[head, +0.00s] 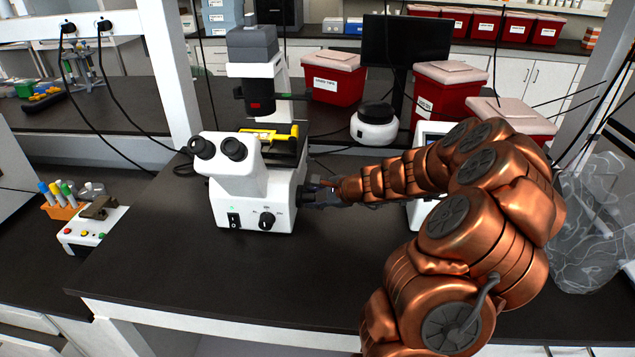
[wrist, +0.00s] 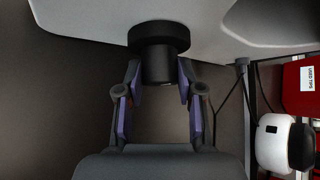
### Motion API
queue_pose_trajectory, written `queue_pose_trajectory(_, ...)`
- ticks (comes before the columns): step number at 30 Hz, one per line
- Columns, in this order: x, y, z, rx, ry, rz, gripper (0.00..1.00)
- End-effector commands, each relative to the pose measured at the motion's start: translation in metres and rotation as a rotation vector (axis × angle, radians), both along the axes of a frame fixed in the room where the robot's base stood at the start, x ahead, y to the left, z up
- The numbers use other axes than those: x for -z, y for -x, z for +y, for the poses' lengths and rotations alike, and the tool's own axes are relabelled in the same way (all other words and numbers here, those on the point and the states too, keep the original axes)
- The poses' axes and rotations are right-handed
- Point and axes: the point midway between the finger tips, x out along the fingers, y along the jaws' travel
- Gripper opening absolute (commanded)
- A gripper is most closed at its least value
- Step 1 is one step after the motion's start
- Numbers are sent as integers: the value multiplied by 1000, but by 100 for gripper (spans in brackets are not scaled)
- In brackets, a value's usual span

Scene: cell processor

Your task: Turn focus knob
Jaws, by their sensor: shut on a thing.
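A white microscope (head: 243,180) with two black eyepieces stands on the black bench, left of centre in the head view. In the wrist view its white body (wrist: 90,20) fills the top. The black focus knob (wrist: 158,55) sticks out from the body there, a wide disc with a narrower cylinder in front. My gripper (wrist: 158,92) has its fingers on both sides of the narrower cylinder, shut on the knob. In the head view my gripper (head: 318,194) reaches the right side of the microscope, and the arm and fingers hide most of the knob.
A round white device (head: 374,128) with a black top stands behind my arm. Red bins (head: 332,80) stand at the back. A tube rack (head: 65,205) and small white device (head: 92,228) sit at left. The bench front is clear.

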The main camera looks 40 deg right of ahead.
Motion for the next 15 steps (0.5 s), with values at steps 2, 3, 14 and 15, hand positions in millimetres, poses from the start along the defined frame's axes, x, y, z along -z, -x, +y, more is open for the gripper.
queue_pose_trajectory(2, -5, 0, 2, -6, -26, 32, 2)
queue_pose_trajectory(3, -5, 0, 2, -6, -36, 45, 2)
queue_pose_trajectory(14, -2, 0, 3, -8, -115, 133, 2)
queue_pose_trajectory(15, -1, 0, 3, -7, -119, 139, 2)
